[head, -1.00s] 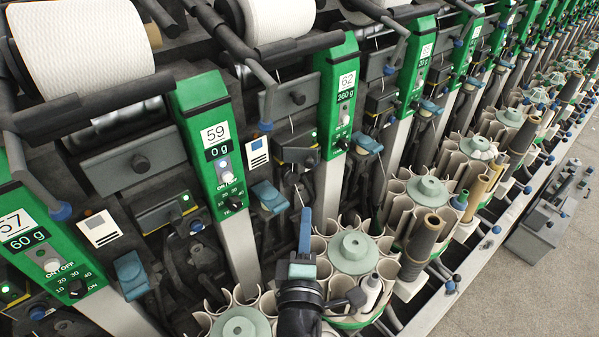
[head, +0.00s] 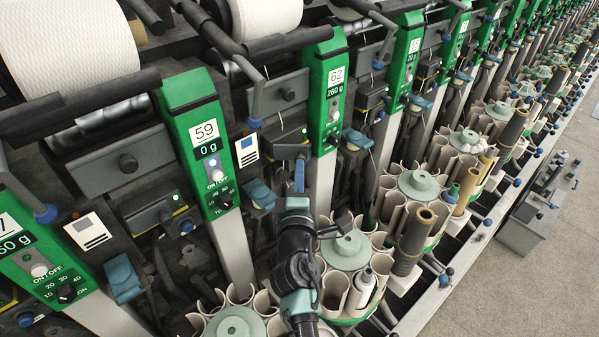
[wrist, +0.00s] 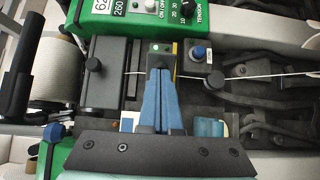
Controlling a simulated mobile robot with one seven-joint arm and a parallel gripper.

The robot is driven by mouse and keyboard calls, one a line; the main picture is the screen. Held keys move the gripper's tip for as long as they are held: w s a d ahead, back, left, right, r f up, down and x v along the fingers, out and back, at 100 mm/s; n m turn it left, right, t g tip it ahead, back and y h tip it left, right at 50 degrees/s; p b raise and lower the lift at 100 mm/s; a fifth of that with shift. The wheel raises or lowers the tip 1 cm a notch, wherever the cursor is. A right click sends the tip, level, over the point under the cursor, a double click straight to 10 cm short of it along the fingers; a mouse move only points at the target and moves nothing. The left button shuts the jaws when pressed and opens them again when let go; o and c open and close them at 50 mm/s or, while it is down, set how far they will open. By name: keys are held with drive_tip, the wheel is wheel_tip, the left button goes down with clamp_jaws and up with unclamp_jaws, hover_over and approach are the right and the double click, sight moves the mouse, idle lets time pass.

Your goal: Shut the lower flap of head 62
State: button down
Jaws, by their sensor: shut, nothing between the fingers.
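Head 62 has a green panel (head: 335,75) reading 62 and 260 g; the panel's edge also shows in the wrist view (wrist: 140,12). Left of it in the head view is a grey plate with a dark knob (head: 288,93), seen in the wrist view too (wrist: 95,65). Below are a dark box with a green light (head: 290,150) and a teal piece (head: 258,193). I cannot tell for certain which part is the lower flap, or its angle. My gripper (head: 299,170) has blue fingers (wrist: 160,78), shut and empty, overlapping the dark box in view; contact is unclear.
Head 59's green panel (head: 207,135) stands left of my arm. A round holder with white tubes and a pale green hub (head: 345,250) is right of my arm. A thread (wrist: 260,76) runs past the fingers.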

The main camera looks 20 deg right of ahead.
drive_tip(key=shift+w+d, duration=0.15)
drive_tip(key=shift+d, duration=0.25)
drive_tip(key=shift+w+d+b, duration=0.5)
drive_tip(key=shift+w+d, duration=1.55)
